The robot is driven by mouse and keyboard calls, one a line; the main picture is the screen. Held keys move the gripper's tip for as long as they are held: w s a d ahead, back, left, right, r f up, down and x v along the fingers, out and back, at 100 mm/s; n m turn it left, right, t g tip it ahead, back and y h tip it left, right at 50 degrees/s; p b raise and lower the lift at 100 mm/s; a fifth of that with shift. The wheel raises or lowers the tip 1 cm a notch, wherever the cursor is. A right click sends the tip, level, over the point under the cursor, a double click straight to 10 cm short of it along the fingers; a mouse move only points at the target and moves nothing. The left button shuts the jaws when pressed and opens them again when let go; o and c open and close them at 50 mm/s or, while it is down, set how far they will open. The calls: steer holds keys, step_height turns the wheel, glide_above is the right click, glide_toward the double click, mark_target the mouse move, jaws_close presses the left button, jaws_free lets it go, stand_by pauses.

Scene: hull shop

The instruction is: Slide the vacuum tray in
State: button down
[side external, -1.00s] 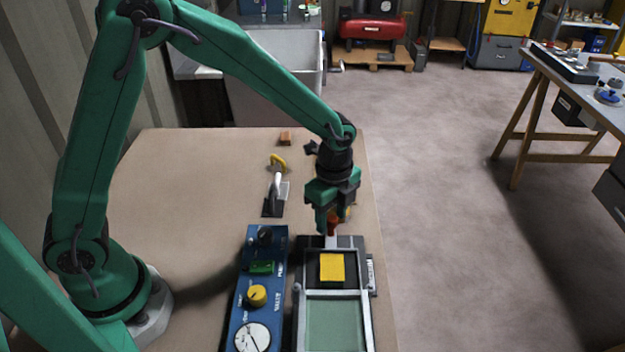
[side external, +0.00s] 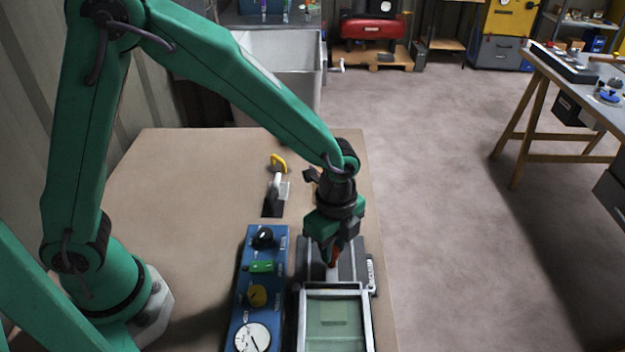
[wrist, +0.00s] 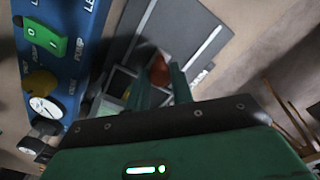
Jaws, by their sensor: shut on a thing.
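My gripper (side external: 333,262) is shut on the red knob (side external: 331,250) of the vacuum tray, at the back end of the chamber (side external: 305,320). The knob also shows between the fingers in the wrist view (wrist: 159,70). The chamber is a pale metal frame with a greenish clear window (side external: 325,340). A faint squarish shape, likely the yellow block, shows under the window. Most of the tray is hidden under the window and behind my gripper. The dark base plate (side external: 352,250) behind the chamber is largely bare.
A blue control panel (side external: 243,300) with a black knob, a green switch, a yellow knob and a gauge stands just left of the chamber. A tool with a yellow handle (side external: 278,161) lies farther back. The table's right edge is close to the chamber. The table's left part is clear.

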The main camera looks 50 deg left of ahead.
mark_target(332, 287)
steer(key=shift+s+d, duration=1.75)
steer(key=shift+d, duration=0.05)
steer(key=c, duration=1.2)
jaws_free()
steer(key=shift+a+r, duration=0.1)
steer(key=shift+r, duration=0.05)
step_height(332, 287, up, 8)
steer(key=shift+f, duration=0.2)
